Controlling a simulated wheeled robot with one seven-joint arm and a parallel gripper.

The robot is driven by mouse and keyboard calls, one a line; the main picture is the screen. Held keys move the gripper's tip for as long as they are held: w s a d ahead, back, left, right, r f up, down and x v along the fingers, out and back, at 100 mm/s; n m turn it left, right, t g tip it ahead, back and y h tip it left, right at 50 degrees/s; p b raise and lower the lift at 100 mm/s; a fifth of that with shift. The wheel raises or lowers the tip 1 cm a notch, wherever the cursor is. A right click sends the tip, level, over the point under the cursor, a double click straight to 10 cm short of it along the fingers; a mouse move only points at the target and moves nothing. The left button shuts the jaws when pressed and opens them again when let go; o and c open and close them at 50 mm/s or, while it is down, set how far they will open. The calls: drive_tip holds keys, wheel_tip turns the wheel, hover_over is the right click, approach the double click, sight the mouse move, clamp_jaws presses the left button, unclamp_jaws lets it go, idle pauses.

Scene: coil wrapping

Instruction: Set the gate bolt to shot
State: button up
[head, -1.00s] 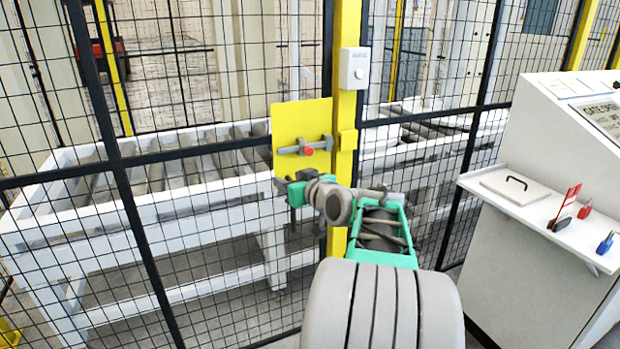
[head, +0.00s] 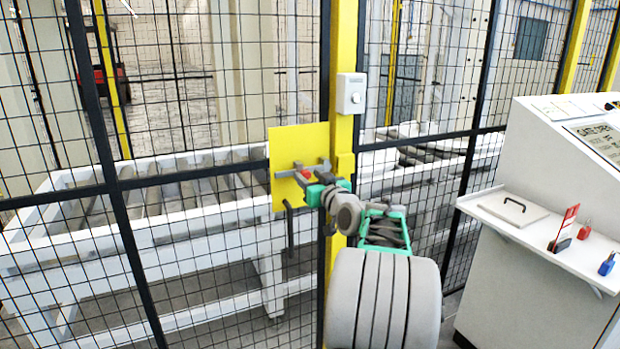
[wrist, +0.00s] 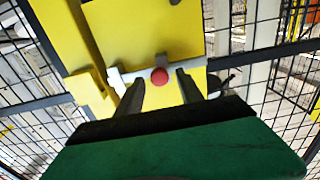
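The gate bolt (head: 284,173) is a grey bar with a red knob on a yellow plate (head: 300,141) at the gate post. In the wrist view the red knob (wrist: 159,76) lies just beyond and between my fingertips, with the grey bar (wrist: 128,77) running across behind it. My gripper (head: 305,173) is at the plate, its fingers pointing at the knob. It also shows in the wrist view (wrist: 159,82), with its two fingers apart on either side of the knob. I see no finger touching the knob. Part of the bolt is hidden behind my gripper in the head view.
A white console (head: 545,170) with a shelf stands at the right.

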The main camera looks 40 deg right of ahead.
clamp_jaws()
idle(1.2)
